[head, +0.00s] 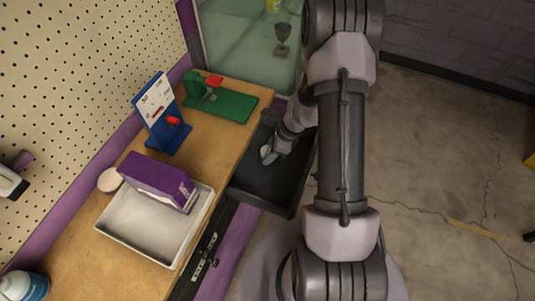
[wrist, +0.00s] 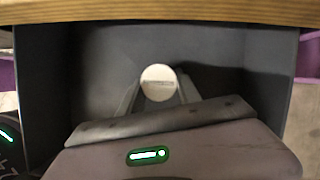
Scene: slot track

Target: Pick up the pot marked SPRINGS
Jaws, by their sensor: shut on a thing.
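A small round white-topped pot (wrist: 158,81) is between the two fingers of my gripper (wrist: 158,96) in the wrist view. Its top carries a faint dark line of lettering, too small to read. The fingers are shut on its sides. The pot is over the floor of an open dark drawer (wrist: 100,60); I cannot tell whether it touches the floor. In the head view my gripper (head: 269,154) is low inside the drawer (head: 262,187), and the pot (head: 265,150) is partly hidden by it.
A wooden bench (head: 222,142) edge borders the drawer. On it are a grey tray (head: 140,232) with a purple box (head: 157,178), another round pot (head: 110,180), a blue stand (head: 158,112) and a green fixture (head: 225,104). A glass-fronted cabinet (head: 245,45) stands behind.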

